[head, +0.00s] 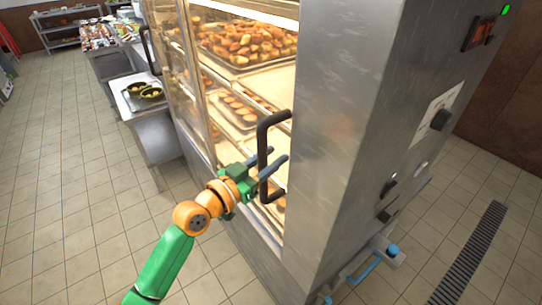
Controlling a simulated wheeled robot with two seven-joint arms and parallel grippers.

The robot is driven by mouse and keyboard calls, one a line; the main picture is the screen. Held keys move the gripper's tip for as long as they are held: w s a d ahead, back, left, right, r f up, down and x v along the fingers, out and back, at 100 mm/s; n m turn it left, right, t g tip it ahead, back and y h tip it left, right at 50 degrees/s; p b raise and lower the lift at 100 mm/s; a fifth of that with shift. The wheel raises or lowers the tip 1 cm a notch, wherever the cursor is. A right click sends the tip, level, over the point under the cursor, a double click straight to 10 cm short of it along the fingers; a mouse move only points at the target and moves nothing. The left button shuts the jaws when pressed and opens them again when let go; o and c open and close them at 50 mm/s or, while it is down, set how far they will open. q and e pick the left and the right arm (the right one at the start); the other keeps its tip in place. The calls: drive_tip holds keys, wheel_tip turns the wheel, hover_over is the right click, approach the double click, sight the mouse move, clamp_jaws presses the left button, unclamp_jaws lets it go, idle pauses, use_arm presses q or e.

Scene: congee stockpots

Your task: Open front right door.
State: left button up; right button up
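A steel cabinet (345,90) with glazed doors holds trays of baked food. The front right door (222,70) looks shut, and its black bracket handle (263,135) stands out near the cabinet's right edge. My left gripper (277,156), green with dark fingers, is at the lower half of this handle. Its two fingers are spread apart, with the handle's upright bar at them. I cannot tell whether either finger touches the bar. My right gripper is not in view.
A second black handle (149,50) is farther left on the cabinet. A steel counter (130,108) with dark pans stands beyond it. The tiled floor (65,170) on the left is clear. A floor drain grate (471,252) lies at right.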

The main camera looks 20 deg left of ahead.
use_arm(q)
clamp_jaws()
idle(1.3)
